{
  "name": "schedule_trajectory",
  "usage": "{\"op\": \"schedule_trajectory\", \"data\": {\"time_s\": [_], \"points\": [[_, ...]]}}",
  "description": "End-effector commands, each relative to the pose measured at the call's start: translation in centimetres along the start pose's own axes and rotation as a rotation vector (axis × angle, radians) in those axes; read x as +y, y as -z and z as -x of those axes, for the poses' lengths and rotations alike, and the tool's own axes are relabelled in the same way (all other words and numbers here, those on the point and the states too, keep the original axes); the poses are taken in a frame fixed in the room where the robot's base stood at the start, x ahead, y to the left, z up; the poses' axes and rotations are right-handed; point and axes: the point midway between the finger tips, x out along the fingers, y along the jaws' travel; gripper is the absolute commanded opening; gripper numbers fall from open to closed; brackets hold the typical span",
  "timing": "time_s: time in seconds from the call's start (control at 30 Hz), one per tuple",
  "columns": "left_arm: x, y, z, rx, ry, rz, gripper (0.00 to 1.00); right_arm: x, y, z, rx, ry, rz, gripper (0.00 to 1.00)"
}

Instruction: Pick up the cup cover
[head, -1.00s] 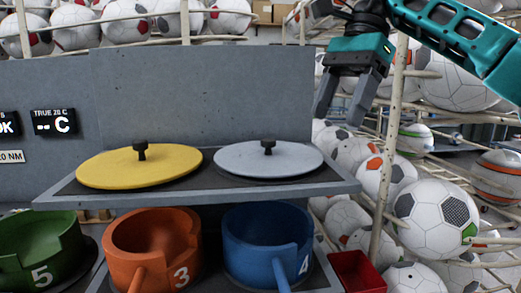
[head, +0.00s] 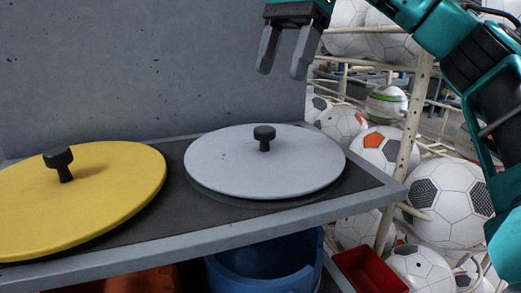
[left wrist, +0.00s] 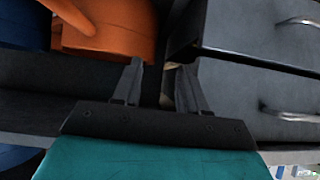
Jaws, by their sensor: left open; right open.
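A light grey round cover (head: 290,168) with a black knob (head: 264,137) lies flat on the dark shelf in the head view. A yellow cover (head: 75,200) with a black knob (head: 59,163) lies to its left. My right gripper (head: 284,70) is open and empty, above the grey cover's knob in the picture, apart from it, fingers pointing down. My left gripper (left wrist: 158,70) shows only in the left wrist view. It is open, with nothing between its fingers.
The shelf edge (head: 225,236) runs along the front. Below it are a blue cup (head: 265,268) and part of an orange cup, also in the left wrist view (left wrist: 118,28). A red bin (head: 368,270) and racks of soccer balls (head: 448,200) stand at right. Drawers (left wrist: 255,85) show in the left wrist view.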

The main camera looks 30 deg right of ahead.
Motion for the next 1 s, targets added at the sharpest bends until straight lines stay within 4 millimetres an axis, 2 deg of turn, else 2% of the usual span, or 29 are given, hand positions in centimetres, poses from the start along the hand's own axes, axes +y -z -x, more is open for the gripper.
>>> {"op": "schedule_trajectory", "data": {"time_s": [0.5,0.87,1.0], "points": [[0.1,-0.4,0.1,-0.009,-0.003,0.001,0.43,0.0,0.1,-4.9,0.000,-0.001,0.000,0.66],[0.1,-0.1,0.0,-0.004,-0.002,0.000,0.43,0.1,0.1,-6.3,0.000,0.003,-0.003,0.66],[0.1,0.1,-0.1,0.001,-0.002,-0.001,0.43,0.2,0.2,-7.4,0.000,0.001,-0.002,0.66]]}}
